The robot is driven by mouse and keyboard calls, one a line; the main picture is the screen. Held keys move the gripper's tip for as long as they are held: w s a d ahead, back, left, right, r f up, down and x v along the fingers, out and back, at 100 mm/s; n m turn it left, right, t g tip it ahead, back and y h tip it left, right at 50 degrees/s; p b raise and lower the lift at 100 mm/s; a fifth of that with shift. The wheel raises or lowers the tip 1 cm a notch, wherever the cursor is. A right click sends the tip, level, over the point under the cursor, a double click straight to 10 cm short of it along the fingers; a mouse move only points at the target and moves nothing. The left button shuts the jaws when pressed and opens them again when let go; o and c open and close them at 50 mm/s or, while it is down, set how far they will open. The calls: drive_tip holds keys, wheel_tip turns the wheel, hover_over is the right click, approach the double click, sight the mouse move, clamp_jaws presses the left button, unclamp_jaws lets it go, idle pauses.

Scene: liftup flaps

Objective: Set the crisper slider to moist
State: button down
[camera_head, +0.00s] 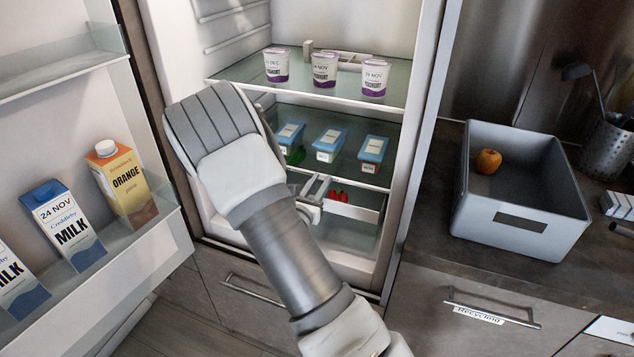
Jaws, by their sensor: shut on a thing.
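The crisper (360,212) is the clear drawer low in the open fridge, with a pale front edge and red produce (338,195) showing inside. My arm reaches in from the bottom and covers the left part of the drawer. My gripper (316,189) is at the drawer's upper front edge, left of the red produce. Its fingers are close together on a small part there, apparently the crisper slider, which is mostly hidden by the fingers. The slider's marks and its setting cannot be read.
Yoghurt cups (324,70) stand on the upper glass shelf, blue-lidded packs (329,145) on the one below. The open fridge door at left holds milk (62,222) and orange juice (124,184). A grey bin (520,225) with a fruit (488,161) sits on the right counter.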

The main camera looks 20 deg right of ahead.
drive_tip(key=c, duration=0.7)
unclamp_jaws()
drive_tip(key=shift+s+d, duration=0.15)
drive_tip(key=shift+s+a, duration=0.15)
drive_tip(key=shift+a, duration=0.15)
drive_tip(key=p+v, duration=0.1)
drive_tip(key=v, duration=1.5)
drive_tip(key=shift+s+a+p, duration=0.3)
